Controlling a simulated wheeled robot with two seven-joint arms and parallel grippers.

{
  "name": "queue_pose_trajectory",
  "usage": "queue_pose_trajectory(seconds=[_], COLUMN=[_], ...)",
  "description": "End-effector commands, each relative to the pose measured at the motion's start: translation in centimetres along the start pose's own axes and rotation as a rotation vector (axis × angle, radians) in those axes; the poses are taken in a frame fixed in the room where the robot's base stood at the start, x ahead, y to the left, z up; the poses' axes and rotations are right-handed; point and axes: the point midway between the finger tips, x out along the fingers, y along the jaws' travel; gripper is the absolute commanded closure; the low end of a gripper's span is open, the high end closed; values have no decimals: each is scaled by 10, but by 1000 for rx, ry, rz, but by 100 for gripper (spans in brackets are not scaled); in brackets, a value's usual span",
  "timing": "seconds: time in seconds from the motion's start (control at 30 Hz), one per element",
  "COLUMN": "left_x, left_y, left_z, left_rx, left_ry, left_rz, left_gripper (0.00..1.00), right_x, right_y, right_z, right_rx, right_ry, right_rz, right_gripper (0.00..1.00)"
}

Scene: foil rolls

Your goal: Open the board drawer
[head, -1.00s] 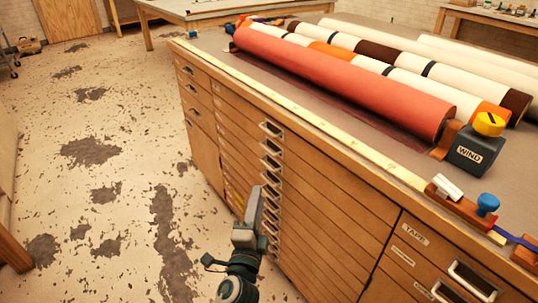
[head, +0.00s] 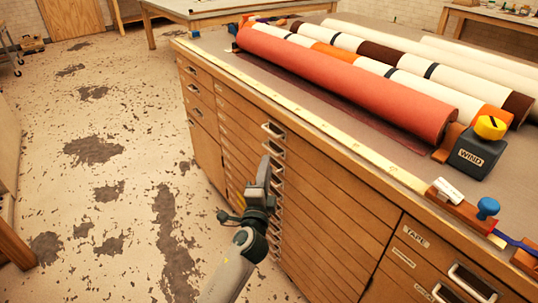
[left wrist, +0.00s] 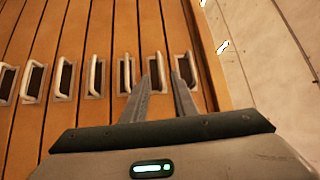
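A wooden cabinet has a stack of shallow drawers (head: 330,205) with metal handles in a column near their left side. I cannot read which one is the board drawer. My left gripper (head: 264,165) is in front of this handle column, with its fingers pointing at the drawer fronts. In the left wrist view the two fingers (left wrist: 159,78) are apart, with a handle (left wrist: 155,68) showing between their tips. I cannot tell whether they touch it. The gripper hides some of the handles in the head view. All visible drawers look shut. My right gripper is not in view.
Red (head: 350,80) and white rolls lie on the cabinet top. A grey WIND box with a yellow knob (head: 490,127) stands at the right. A drawer labelled TAPE (head: 415,240) is at the lower right. The floor (head: 110,215) left of the cabinet is clear.

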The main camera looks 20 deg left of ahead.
Motion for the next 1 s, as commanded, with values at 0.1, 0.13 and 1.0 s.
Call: queue_pose_trajectory(seconds=[0.1, 0.13, 1.0], left_x=[22, 27, 58], left_y=[-1, -1, 0], left_z=[0, 0, 0], left_rx=[2, 2, 1], left_ry=[0, 0, 0], left_rz=[-2, -2, 0], left_gripper=[74, 74, 100], right_x=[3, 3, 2], right_y=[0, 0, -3], right_z=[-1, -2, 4], right_rx=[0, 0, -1], right_ry=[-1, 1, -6], right_rz=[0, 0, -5], right_gripper=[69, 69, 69])
